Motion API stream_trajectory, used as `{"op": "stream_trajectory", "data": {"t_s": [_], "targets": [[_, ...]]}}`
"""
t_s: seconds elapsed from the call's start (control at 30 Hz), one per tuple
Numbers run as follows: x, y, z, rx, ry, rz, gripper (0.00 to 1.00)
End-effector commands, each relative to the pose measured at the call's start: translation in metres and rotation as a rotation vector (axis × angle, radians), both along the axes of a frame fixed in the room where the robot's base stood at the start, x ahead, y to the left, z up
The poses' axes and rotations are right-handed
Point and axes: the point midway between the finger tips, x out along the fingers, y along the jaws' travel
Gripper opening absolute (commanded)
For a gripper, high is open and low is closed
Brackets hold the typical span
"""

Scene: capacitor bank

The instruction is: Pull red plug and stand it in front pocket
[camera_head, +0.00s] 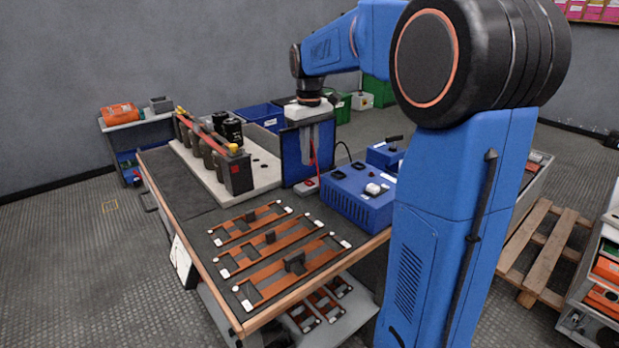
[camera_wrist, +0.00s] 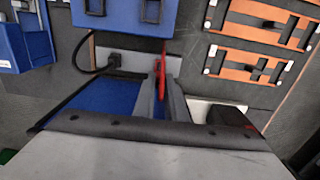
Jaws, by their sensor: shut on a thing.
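My gripper (camera_head: 312,160) points down beside an upright dark-framed blue panel (camera_head: 291,158) on the bench. Its grey fingers are shut on a thin red plug (camera_wrist: 160,72), which also shows as a red strip in the head view. Just below is a pale socket strip (camera_head: 306,187), with a black plug and cord at one end in the wrist view (camera_wrist: 114,58). I cannot tell whether the red plug's lower end touches the strip. A blue box (camera_head: 352,203) stands to the right, with dark rectangular openings on top and a white part. Which opening is the front pocket is unclear.
Several copper bar frames (camera_head: 272,243) lie on the bench's near part. A pale tray (camera_head: 258,178) with dark cylinders and a red bar is at the left. A smaller blue box (camera_head: 381,156) with a black handle is behind the larger one.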

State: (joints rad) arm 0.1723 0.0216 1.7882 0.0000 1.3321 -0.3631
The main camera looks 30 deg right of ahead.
Motion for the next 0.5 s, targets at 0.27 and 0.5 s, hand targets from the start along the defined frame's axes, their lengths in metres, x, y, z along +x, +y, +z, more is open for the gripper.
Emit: {"op": "stream_trajectory", "data": {"t_s": [0.27,0.5], "targets": [[0.0001,0.0000,0.0001,0.000,0.000,0.000,0.00],[0.0004,0.0000,0.0067,-0.001,-0.001,0.000,0.00]]}}
